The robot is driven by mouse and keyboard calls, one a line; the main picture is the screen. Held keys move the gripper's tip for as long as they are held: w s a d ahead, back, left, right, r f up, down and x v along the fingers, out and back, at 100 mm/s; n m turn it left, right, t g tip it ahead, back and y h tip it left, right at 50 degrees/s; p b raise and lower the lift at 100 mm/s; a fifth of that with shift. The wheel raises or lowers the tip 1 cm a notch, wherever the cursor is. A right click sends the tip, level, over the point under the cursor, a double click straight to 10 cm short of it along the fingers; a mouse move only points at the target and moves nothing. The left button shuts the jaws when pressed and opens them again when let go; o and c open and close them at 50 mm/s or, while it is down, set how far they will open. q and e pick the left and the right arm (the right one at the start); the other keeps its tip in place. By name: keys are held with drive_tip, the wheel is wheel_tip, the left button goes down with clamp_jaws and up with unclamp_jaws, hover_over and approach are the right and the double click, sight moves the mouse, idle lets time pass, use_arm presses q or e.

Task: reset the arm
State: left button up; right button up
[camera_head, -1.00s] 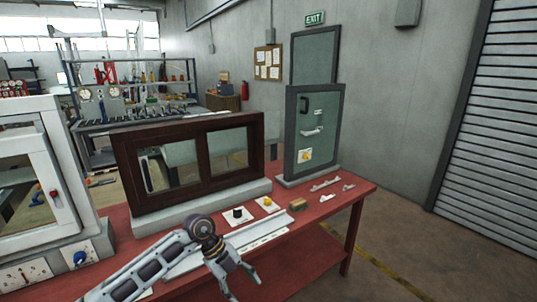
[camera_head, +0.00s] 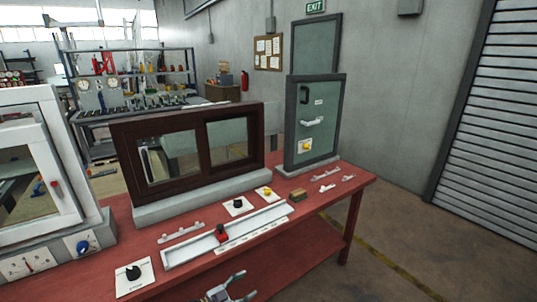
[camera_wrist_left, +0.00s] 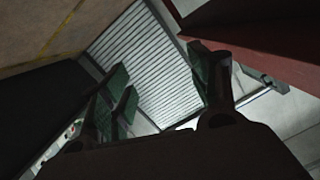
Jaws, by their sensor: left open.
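My left gripper (camera_head: 232,288) shows at the bottom edge of the head view, low in front of the red table (camera_head: 185,275). Its fingers are spread apart with nothing between them. The left wrist view also shows the open fingers (camera_wrist_left: 165,98), pointing toward the grey roller shutter, with the red table edge at the upper right. Most of the left arm is below the head view. My right gripper is not in either view.
On the table stand a white cabinet (camera_head: 97,232), a brown sliding-window frame (camera_head: 122,160) and a grey-framed panel (camera_head: 331,115). A rail with a red slider (camera_head: 221,234), a black knob (camera_head: 133,272) and a yellow button (camera_head: 267,191) lie in front. Floor to the right is clear.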

use_arm(q)
drive_tip(key=s+a+f+n+y, duration=0.3)
drive_tip(key=s+a+f, duration=0.25)
drive_tip(key=f, duration=0.45)
drive_tip(key=s+a+f+n+y, duration=0.35)
drive_tip(key=s+f, duration=0.25)
drive_tip(key=f, duration=0.3)
drive_tip(key=s+a+f+n+y, duration=0.35)
drive_tip(key=s+a+f, duration=0.2)
drive_tip(key=f, duration=0.45)
drive_tip(key=s+a+f+g+y, duration=0.1)
drive_tip(key=s+f+g, duration=0.2)
drive_tip(key=s, duration=0.9)
drive_tip(key=s+f+n+g+y, duration=0.1)
drive_tip(key=s+f+g, duration=0.2)
drive_tip(key=s, duration=0.9)
drive_tip(key=s+a+f+n+g+y, duration=0.1)
drive_tip(key=s+f+g, duration=0.2)
drive_tip(key=s+f, duration=0.4)
drive_tip(key=s, duration=0.6)
drive_tip(key=shift+a+f, duration=0.2)
drive_tip(key=shift+a, duration=0.15)
